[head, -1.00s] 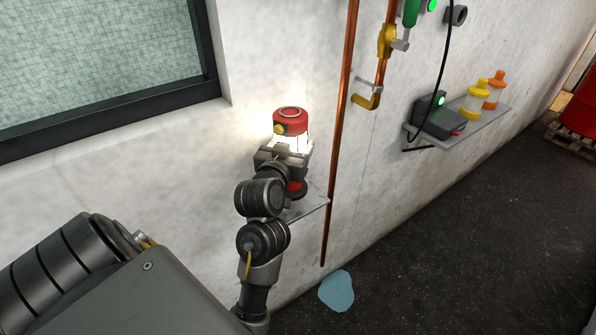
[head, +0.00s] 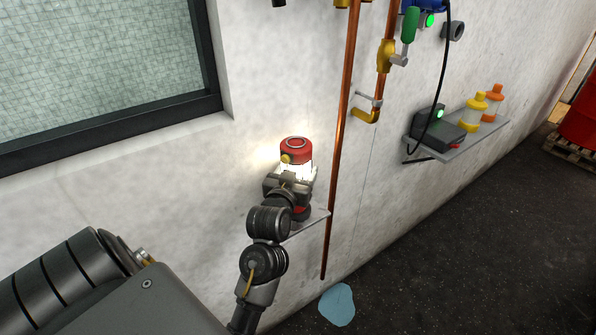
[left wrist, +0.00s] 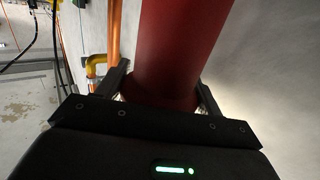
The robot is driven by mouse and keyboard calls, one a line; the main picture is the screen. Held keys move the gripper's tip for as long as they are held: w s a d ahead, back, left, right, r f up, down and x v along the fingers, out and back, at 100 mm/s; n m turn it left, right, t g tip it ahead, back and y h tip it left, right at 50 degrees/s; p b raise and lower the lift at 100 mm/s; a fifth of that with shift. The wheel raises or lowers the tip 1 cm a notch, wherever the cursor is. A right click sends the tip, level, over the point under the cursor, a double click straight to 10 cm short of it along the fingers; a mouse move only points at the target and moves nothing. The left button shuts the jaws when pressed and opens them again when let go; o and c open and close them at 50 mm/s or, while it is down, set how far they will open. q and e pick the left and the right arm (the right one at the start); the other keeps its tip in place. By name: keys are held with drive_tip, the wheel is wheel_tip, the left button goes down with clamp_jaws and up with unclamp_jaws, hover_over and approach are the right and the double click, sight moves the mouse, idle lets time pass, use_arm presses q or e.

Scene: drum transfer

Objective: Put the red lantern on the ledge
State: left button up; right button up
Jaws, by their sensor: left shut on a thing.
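The red lantern (head: 296,150) is upright and lit, with a red cap, a glowing middle and a red base. My left gripper (head: 291,178) is shut around its middle in the head view. In the left wrist view the lantern's red body (left wrist: 180,45) stands between the fingers of the left gripper (left wrist: 160,88). The ledge (head: 312,222) is a thin grey plate on the wall, partly hidden behind my arm. The lantern's base is at about the ledge's height, over or on it; I cannot tell whether they touch. My right gripper is out of view.
A copper pipe (head: 340,150) runs down the wall just right of the ledge. Farther right, a shelf (head: 465,140) holds a black device (head: 438,133), a yellow bottle (head: 476,112) and an orange bottle (head: 493,103). A blue patch (head: 337,304) lies on the floor.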

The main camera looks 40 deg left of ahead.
use_arm(q)
drive_tip(key=o, duration=1.3)
drive_tip(key=shift+f, duration=0.1)
drive_tip(key=shift+s+d+r, duration=0.15)
drive_tip(key=shift+s+r, duration=0.05)
drive_tip(key=shift+s, duration=0.1)
drive_tip(key=p+v, duration=0.2)
drive_tip(key=v, duration=0.5)
drive_tip(key=shift+p, duration=0.35)
drive_tip(key=shift+f, duration=0.1)
